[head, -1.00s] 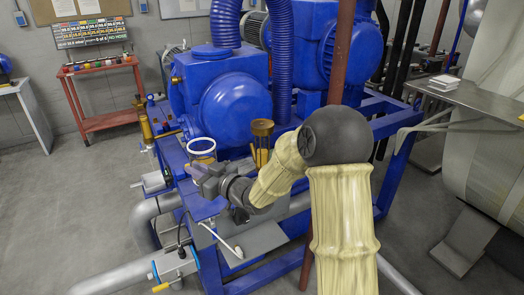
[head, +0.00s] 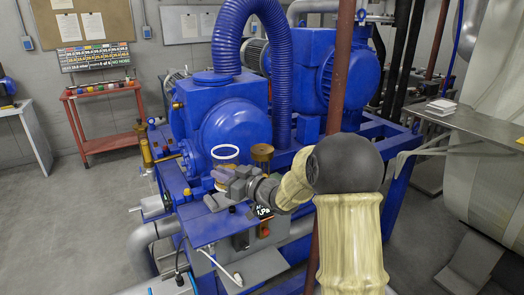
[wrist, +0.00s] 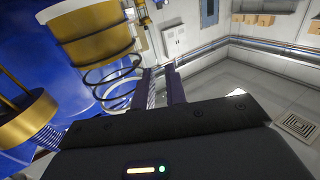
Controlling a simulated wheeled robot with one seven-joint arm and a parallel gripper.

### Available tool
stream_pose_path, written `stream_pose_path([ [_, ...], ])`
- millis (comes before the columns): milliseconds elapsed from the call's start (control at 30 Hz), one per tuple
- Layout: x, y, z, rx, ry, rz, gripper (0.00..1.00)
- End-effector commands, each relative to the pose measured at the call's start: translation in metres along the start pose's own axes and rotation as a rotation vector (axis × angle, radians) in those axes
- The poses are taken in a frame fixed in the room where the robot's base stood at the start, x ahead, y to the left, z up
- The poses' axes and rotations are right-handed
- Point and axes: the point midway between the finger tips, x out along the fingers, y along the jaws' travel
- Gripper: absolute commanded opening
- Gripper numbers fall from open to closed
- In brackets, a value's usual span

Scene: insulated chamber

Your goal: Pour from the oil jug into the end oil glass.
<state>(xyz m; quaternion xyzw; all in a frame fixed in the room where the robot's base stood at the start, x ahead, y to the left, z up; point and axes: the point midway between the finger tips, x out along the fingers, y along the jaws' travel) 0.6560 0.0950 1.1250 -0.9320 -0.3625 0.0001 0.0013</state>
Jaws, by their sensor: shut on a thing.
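The oil jug (head: 225,165) has a white rim and clear wall and looks upright in the head view, beside the blue pump's rounded front. The brass-topped end oil glass (head: 262,156) stands just right of the jug. A brass cylinder at left in the wrist view (wrist: 25,115) appears to be it.
The blue pump (head: 232,125) and its ribbed hose rise close behind the jug. A brown vertical pipe (head: 337,80) stands right of the glass, near my arm. A red trolley (head: 105,110) is at the back left. The floor at left is clear.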

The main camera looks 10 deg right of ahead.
Motion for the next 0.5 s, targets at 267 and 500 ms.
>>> stream_pose_path([
  [267,-0.002,0.004,-0.006,0.055,0.031,0.001,0.0],
  [500,-0.006,0.012,-0.016,0.159,0.083,0.001,0.0],
])
